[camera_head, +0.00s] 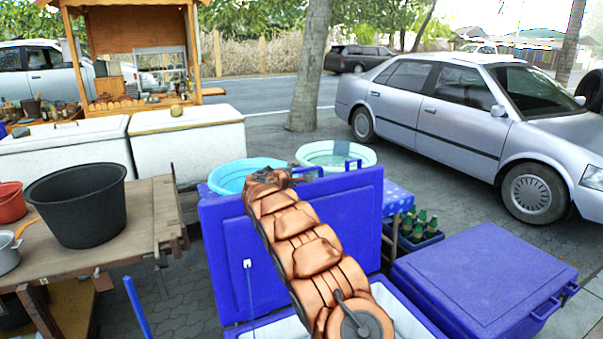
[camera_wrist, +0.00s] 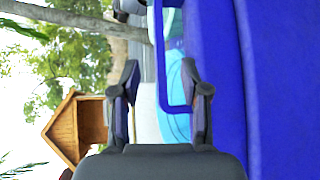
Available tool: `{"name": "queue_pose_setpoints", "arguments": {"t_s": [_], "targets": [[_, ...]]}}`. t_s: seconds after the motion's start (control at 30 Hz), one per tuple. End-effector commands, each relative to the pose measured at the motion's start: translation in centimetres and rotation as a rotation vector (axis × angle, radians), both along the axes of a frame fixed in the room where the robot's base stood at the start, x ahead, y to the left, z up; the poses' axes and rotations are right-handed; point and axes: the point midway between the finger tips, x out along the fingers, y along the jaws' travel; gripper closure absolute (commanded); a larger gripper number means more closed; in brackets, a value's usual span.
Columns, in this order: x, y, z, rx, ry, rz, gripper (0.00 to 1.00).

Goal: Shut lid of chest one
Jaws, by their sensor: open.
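A blue chest stands open in the head view, its lid (camera_head: 345,215) raised upright and its white-lined inside (camera_head: 395,310) partly showing. No label tells me which chest is number one. My arm reaches over the open chest, and my gripper (camera_head: 268,178) is at the lid's top edge, its fingers not clear there. In the wrist view my gripper (camera_wrist: 160,75) is open. The lid (camera_wrist: 222,90) fills the right side, and its blue loop handle (camera_wrist: 164,75) shows between the fingers. I cannot tell whether the fingers touch it.
A second blue chest (camera_head: 485,277) is shut at the right. A wooden table (camera_head: 150,215) with a black tub (camera_head: 78,205) stands at the left. Two basins, a light blue one (camera_head: 228,178) and a pale green one (camera_head: 325,150), and bottles (camera_head: 420,225) are behind the lid.

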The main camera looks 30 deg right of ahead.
Motion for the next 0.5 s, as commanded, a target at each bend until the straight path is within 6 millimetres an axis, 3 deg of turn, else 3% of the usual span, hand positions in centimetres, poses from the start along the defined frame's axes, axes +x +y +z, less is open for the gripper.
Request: {"name": "queue_pose_setpoints", "arguments": {"t_s": [0.5], "targets": [[2.2, -1.2, -0.8, -0.018, -0.002, 0.026, 0.55]]}}
